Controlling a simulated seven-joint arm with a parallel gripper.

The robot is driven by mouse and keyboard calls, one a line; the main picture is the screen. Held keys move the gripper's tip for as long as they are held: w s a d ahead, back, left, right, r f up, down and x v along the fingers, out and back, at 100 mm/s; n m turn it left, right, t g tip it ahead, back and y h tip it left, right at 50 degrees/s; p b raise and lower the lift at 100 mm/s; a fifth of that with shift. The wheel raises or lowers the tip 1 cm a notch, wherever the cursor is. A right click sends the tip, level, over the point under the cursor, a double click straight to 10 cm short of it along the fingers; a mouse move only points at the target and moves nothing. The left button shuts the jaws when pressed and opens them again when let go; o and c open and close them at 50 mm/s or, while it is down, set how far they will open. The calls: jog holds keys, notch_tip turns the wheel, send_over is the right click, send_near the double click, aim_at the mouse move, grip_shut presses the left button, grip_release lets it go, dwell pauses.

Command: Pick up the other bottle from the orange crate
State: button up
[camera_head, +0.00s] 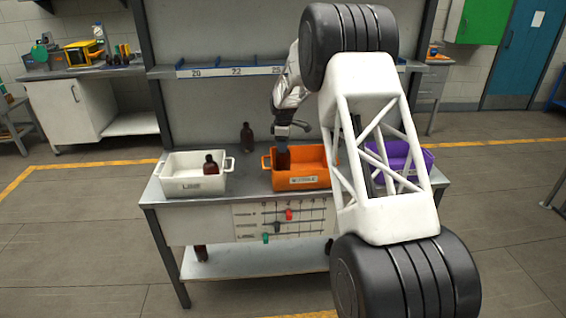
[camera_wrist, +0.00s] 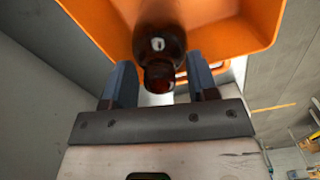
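The orange crate (camera_head: 303,183) stands in the middle of the workbench, between a white crate and a purple crate. A dark amber bottle (camera_head: 283,160) is at its left end; in the wrist view the bottle (camera_wrist: 159,42) shows with its neck toward me, and the crate (camera_wrist: 232,42) lies behind it. My gripper (camera_head: 285,133) is above the left end of the crate. In the wrist view its fingers (camera_wrist: 160,85) are apart, one on each side of the bottle's neck, with gaps visible. Only this bottle shows in the orange crate; part of its inside is hidden.
The white crate (camera_head: 194,187) at left holds an amber bottle (camera_head: 210,166). Another bottle (camera_head: 247,136) stands on the bench behind, between the white and orange crates. The purple crate (camera_head: 399,153) is partly hidden by my arm. A back panel with a shelf rail (camera_head: 232,71) rises behind the bench.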

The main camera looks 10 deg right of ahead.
grip_shut()
jog(key=shift+r, duration=0.1)
notch_tip(320, 180, up, 18)
dwell(1.0)
dwell(0.4)
